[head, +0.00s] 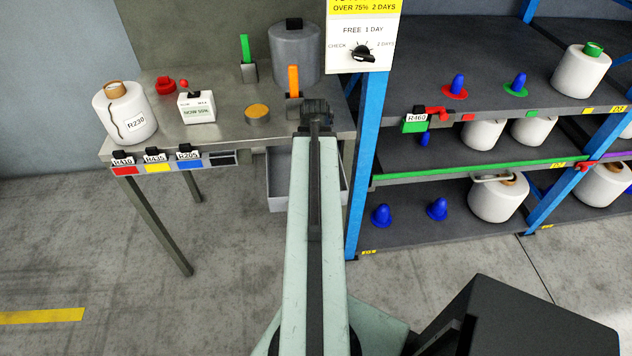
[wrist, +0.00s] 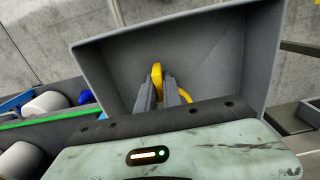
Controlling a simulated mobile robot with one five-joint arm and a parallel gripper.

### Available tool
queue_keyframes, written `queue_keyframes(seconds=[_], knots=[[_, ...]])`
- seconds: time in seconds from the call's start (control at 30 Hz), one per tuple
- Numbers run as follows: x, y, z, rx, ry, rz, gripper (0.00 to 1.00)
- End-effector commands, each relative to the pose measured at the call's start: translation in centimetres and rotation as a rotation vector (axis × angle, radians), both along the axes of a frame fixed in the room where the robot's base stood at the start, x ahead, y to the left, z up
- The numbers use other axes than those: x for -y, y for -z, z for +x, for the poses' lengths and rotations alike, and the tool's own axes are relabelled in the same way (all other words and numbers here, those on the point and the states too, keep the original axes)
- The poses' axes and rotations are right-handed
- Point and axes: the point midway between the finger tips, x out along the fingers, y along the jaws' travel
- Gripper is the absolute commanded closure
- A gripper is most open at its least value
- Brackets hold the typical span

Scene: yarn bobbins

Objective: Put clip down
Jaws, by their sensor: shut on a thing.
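A yellow clip (wrist: 157,76) is between the fingers of my gripper (wrist: 158,88) in the wrist view. My gripper is shut on it. A curved yellow part shows to the right of the fingers, and the rest is hidden behind them. The clip and fingers are in front of the inside of a grey bin (wrist: 215,60). I cannot tell whether the clip touches the bin. In the head view the grey bin (head: 279,192) is below the table's right end, partly covered by my arm. My fingers and the clip are hidden there.
The metal table (head: 225,130) holds a bobbin labelled R230 (head: 125,112), a grey canister (head: 295,55) and small items. The blue shelf rack (head: 368,150) with bobbins stands close on the right. Floor is clear at left.

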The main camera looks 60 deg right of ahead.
Motion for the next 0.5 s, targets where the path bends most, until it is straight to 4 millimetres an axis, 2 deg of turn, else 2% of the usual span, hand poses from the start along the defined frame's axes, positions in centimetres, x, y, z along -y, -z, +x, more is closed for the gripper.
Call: queue_keyframes(seconds=[0.03,0.23,0.43,0.47,0.5], knots=[[0.0,1.1,0.0,0.0,0.0,0.0,1.0],[0.7,0.6,0.4,0.0,0.001,0.0,1.0],[4.0,0.5,2.8,0.0,0.0,0.0,1.0],[3.5,1.8,2.5,0.0,0.001,0.0,1.0],[3.3,2.2,2.3,0.0,0.001,0.0,1.0]])
